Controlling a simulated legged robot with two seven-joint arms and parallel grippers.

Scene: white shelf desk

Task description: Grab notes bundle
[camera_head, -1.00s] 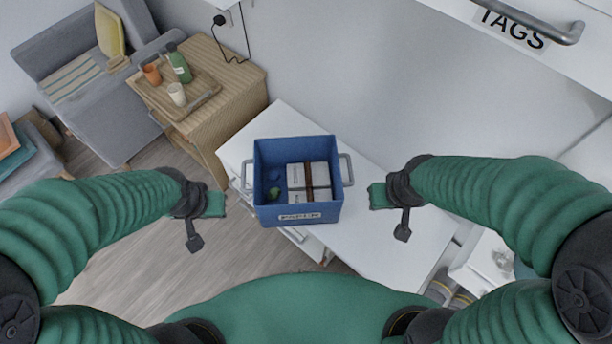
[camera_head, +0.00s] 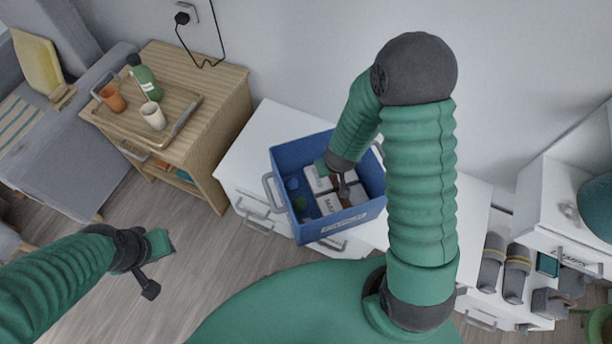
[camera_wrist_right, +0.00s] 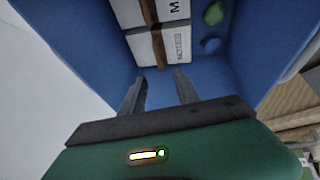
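The notes bundle (camera_head: 341,200) is a stack of white blocks with a brown band, lying inside a blue bin (camera_head: 343,226) on the white desk. It also shows in the right wrist view (camera_wrist_right: 176,46), with "NOTES" printed on it. My right gripper (camera_head: 339,184) reaches down into the bin over the bundle. In the right wrist view its two fingers (camera_wrist_right: 160,90) are apart, just short of the bundle's near end, with nothing between them. My left gripper (camera_head: 160,262) is at the lower left, away from the bin; its two jaws look spread and empty.
Green and blue small lumps (camera_wrist_right: 213,14) lie in the bin beside the bundle. A wooden cabinet (camera_head: 215,120) with a tray, cups and a bottle stands to the left. White desk top (camera_head: 262,130) is clear left of the bin. Slippers (camera_head: 515,272) sit at the right.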

